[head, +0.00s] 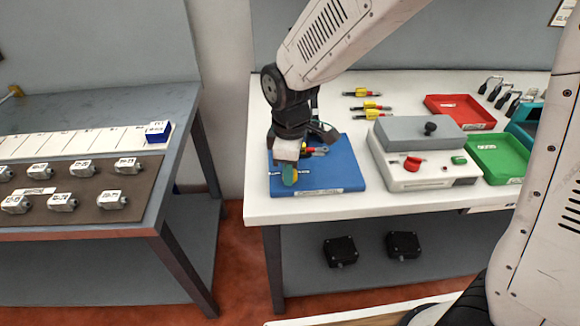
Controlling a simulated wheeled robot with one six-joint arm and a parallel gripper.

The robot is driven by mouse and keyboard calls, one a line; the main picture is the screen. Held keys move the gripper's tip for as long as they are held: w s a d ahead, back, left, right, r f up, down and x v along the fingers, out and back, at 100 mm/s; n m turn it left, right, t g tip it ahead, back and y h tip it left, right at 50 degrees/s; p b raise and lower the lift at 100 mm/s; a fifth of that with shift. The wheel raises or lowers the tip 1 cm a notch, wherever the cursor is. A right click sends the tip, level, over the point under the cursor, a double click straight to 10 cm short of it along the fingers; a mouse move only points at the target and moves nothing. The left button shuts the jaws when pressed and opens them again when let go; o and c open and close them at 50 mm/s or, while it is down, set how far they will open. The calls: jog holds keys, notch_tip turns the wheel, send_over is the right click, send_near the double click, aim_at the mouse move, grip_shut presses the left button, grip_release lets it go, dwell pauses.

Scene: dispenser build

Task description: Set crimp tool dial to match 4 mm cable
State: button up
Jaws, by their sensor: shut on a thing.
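The crimp tool appears to be the light-grey bench machine (400,182) on the white table, with a grey lid and a black knob (431,129) on top. A red dial (412,163) is on its front; its marks are too small to read. My gripper (305,154) is left of the machine, low over a blue mat or tray (345,172). A small yellow-and-red piece with a grey end (317,151) shows between its fingers, and the gripper appears shut on it. The gripper partly hides this piece.
Several yellow-and-red pieces (372,105) lie behind the machine. A red tray (460,110) and a green tray (498,157) stand to its right, near dark-handled tools (503,96). A green button (459,160) is on the machine. A separate grey table (100,102) holds several metal blocks.

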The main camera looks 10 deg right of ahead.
jog(key=shift+r, duration=0.1)
dwell(0.3)
jog(key=o, duration=1)
jog(key=shift+c, duration=0.2)
notch_tip(320, 180, up, 8)
jog(key=shift+f, duration=0.1)
